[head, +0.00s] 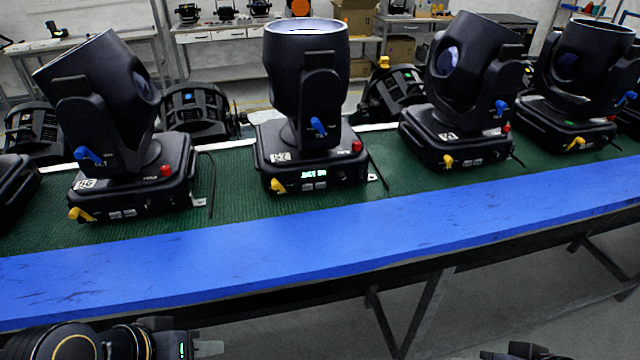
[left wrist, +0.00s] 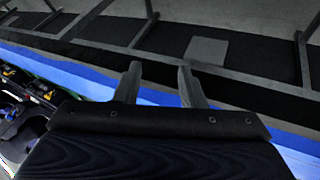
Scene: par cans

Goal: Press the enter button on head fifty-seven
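The middle black moving head (head: 306,85) stands upright on its base. Its white label (head: 281,157) seems to read 57. Its front panel has a lit display (head: 314,174), small pale buttons below it (head: 313,186), a yellow latch (head: 278,186) and a red part (head: 357,146). I cannot tell which button is enter. My left gripper (head: 209,348) is low at the bottom left, in front of the blue table edge and apart from the head. In the left wrist view its two fingers (left wrist: 160,82) are apart with nothing between them. A dark part of my right arm (head: 520,352) shows at the bottom right; its fingers are not visible.
A similar head labelled 56 (head: 100,90) stands to the left; others (head: 470,80) (head: 580,70) stand to the right. All sit on a green mat (head: 240,215) behind a clear blue edge strip (head: 330,239). Table legs (head: 425,310) stand below.

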